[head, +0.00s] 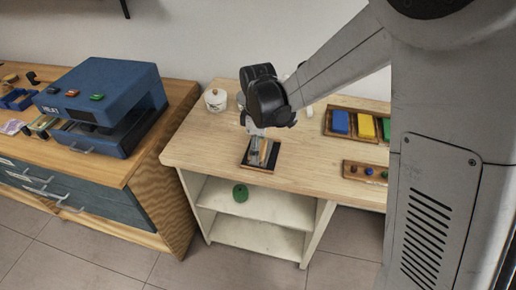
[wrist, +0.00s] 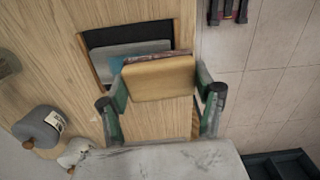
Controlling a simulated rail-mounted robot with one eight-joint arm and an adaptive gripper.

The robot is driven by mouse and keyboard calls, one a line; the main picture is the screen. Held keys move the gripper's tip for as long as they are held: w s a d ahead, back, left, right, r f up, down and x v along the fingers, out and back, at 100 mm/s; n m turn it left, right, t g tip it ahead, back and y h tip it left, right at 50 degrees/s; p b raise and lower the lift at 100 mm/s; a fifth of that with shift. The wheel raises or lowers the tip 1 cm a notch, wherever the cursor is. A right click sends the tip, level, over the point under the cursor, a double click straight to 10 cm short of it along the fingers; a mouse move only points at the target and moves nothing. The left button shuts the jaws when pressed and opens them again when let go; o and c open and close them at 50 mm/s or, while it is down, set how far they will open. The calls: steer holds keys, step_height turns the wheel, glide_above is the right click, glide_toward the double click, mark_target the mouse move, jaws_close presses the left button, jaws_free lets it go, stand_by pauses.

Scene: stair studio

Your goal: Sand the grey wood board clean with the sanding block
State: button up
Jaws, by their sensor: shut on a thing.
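The sanding block shows in the wrist view as a tan block (wrist: 158,80) between the two green and dark fingers of my gripper (wrist: 162,88), which is shut on it. The grey wood board (wrist: 108,50) lies just beyond the block in a dark, wood-edged tray (wrist: 97,38). A blue strip (wrist: 145,61) shows between the block and the grey surface. The block hides part of the board, and I cannot tell whether they touch. In the head view my gripper (head: 259,150) points down over the tray (head: 247,164) near the bench's front edge.
A white jar (head: 215,100) stands left of my gripper on the bench (head: 205,140). To the right are a tray of coloured blocks (head: 355,124) and a smaller tray (head: 365,172). A blue machine (head: 105,100) stands on the left cabinet.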

steer(key=shift+r+p, duration=1.4)
steer(key=shift+r, duration=1.65)
